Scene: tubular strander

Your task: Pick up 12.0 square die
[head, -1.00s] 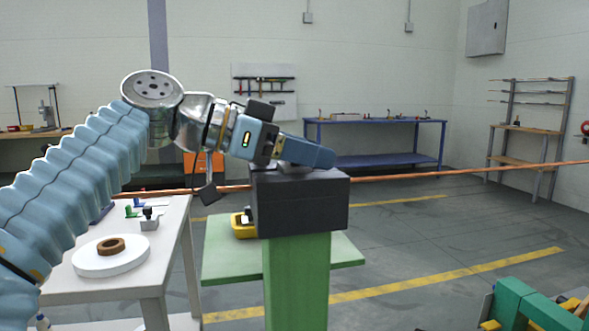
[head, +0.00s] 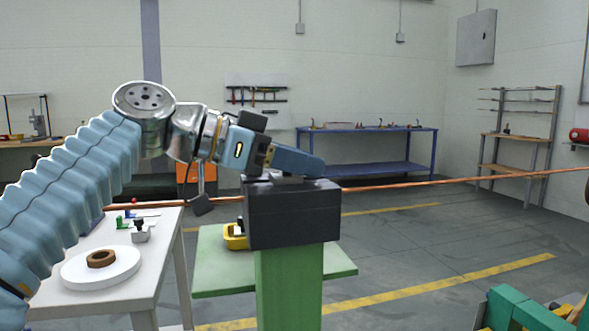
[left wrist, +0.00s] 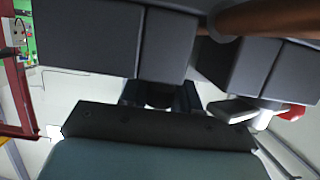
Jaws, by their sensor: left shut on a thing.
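My left gripper (head: 290,163) is shut, low over the top of a dark block (head: 292,215) on a green post (head: 288,290). A small grey piece shows under the fingers at the block's top. It may be the square die, but its shape and any marking are hidden by the gripper. In the left wrist view, the gripper's teal body (left wrist: 150,158) fills the bottom and dark grey blocks (left wrist: 115,40) fill the top. The fingertips' hold is in shadow there. My right gripper is not in view.
A copper rod (head: 430,184) runs across behind the block and shows close in the left wrist view (left wrist: 265,17). A white table (head: 70,233) with a round white plate (head: 75,275) stands left. A yellow item (head: 235,238) sits on the green shelf (head: 215,270). Green machinery (head: 520,310) stands lower right.

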